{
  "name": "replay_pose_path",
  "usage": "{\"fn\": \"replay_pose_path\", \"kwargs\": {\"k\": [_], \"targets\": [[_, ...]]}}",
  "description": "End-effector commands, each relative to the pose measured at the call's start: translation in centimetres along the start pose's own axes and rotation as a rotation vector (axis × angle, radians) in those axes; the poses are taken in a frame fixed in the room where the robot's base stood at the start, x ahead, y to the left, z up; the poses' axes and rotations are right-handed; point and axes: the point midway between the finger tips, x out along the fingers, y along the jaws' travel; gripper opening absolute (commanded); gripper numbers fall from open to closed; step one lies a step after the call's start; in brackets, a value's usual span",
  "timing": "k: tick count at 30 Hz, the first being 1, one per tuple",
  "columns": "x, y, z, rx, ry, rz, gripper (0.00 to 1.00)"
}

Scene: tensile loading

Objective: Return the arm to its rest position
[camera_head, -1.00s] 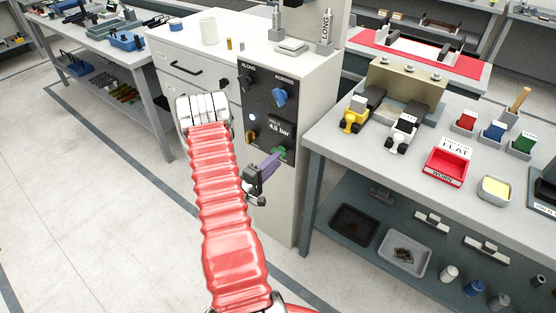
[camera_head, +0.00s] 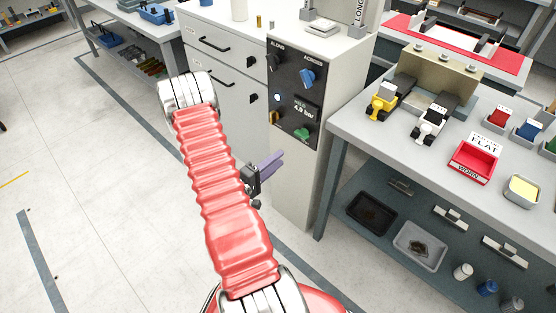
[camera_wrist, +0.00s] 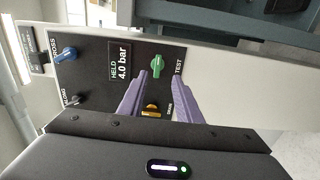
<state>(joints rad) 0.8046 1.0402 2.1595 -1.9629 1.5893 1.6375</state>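My arm (camera_head: 212,175), in a ribbed red sleeve with silver joints, reaches up from the bottom of the head view and folds back down at its top. My gripper (camera_head: 280,160), with purple fingers, is to the right of the sleeve, in front of the grey cabinet and below its black control panel (camera_head: 288,78). In the wrist view the two fingertips (camera_wrist: 155,74) are apart with nothing between them. The green TEST knob (camera_wrist: 157,66) shows beyond the tips. The panel display (camera_wrist: 120,60) reads HELD 4.0 bar.
A grey workbench (camera_head: 375,137) with clamps and small bins stands to the right, with trays on its lower shelf. A drawer cabinet (camera_head: 222,75) stands behind the arm. Another bench is at the upper left. The floor (camera_head: 90,190) at left is open.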

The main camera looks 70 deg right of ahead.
Motion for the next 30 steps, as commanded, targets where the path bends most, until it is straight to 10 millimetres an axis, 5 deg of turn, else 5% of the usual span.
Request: {"fn": "replay_pose_path", "kwargs": {"k": [23, 30], "targets": [[0.1, -0.3, 0.1, -0.084, -0.002, -0.012, 0.31], [-0.6, -2.3, 4.8, -0.349, -0.153, -0.119, 0.31]]}}
